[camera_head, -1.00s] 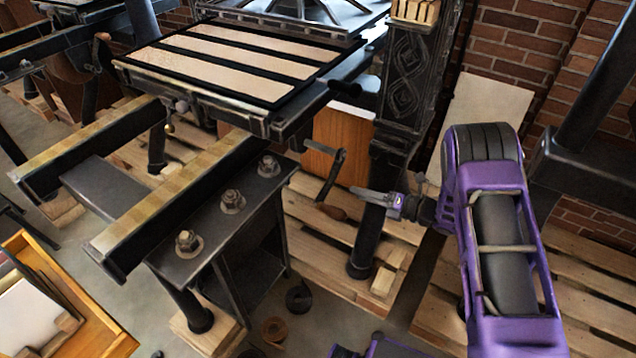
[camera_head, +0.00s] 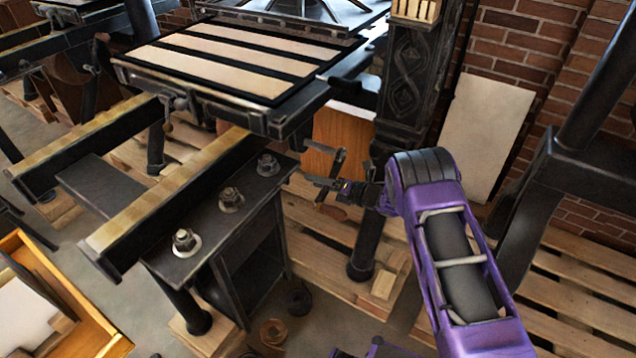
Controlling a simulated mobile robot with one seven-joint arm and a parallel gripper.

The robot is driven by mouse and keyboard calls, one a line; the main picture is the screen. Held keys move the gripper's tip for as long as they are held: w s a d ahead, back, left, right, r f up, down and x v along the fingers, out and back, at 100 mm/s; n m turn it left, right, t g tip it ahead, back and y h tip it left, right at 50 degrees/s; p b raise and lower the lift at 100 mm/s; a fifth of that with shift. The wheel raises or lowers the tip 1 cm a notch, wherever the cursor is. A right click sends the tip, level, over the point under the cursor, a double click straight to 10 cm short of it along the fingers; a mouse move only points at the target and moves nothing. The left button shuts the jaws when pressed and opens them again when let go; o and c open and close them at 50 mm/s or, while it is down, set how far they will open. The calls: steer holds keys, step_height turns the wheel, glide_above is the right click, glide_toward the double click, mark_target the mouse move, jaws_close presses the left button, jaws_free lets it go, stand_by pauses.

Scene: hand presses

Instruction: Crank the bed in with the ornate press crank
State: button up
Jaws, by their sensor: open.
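The ornate press has a dark pillar (camera_head: 408,90) with scrollwork and a flat bed (camera_head: 225,62) with pale strips, sitting on two rails (camera_head: 165,195). Its crank (camera_head: 338,158) is a dark bent arm below the bed's right side. The crank's wooden handle (camera_head: 332,212) hangs low, partly hidden. My gripper (camera_head: 314,180) is open at the crank's lower arm, just above the handle. It overlaps the crank in the picture; I cannot tell whether the fingers are around it or touch it.
A black bolted stand (camera_head: 225,210) is left of my gripper. Wooden pallets (camera_head: 325,250) lie underneath, and a brick wall (camera_head: 520,50) with a leaning pale board (camera_head: 485,135) stands behind. Another dark press frame (camera_head: 570,160) is at right. An orange tray (camera_head: 55,285) is at lower left.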

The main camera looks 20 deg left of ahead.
jaws_close()
stand_by(1.4)
